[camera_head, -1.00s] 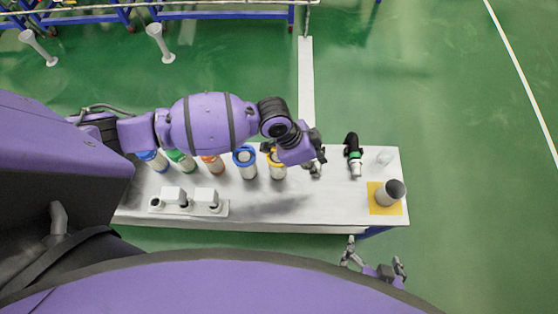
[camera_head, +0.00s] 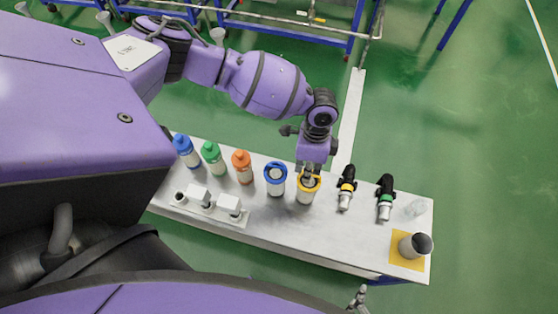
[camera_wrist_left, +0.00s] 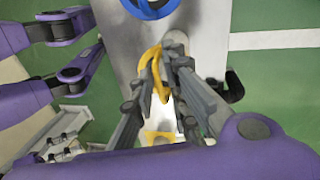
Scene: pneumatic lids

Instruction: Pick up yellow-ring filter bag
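The yellow-ring filter bag (camera_head: 306,190) stands upright on the white table, a pale body with a yellow ring on top. My left gripper (camera_head: 311,170) points down at its ring from behind. In the left wrist view the yellow ring (camera_wrist_left: 157,72) lies at the fingertips of my left gripper (camera_wrist_left: 163,58), which are close together; one finger overlaps it. I cannot tell if they press on the ring. A blue-ring filter bag (camera_head: 275,180) stands just left of it. Of my right gripper (camera_head: 359,298) only a part shows at the bottom edge.
Blue, green and orange-capped bottles (camera_head: 242,167) stand to the left, behind a white holder with blocks (camera_head: 213,205). Black fittings with yellow (camera_head: 346,188) and green (camera_head: 385,198) bands stand to the right. A grey cylinder (camera_head: 414,245) stands on a yellow square at the right end.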

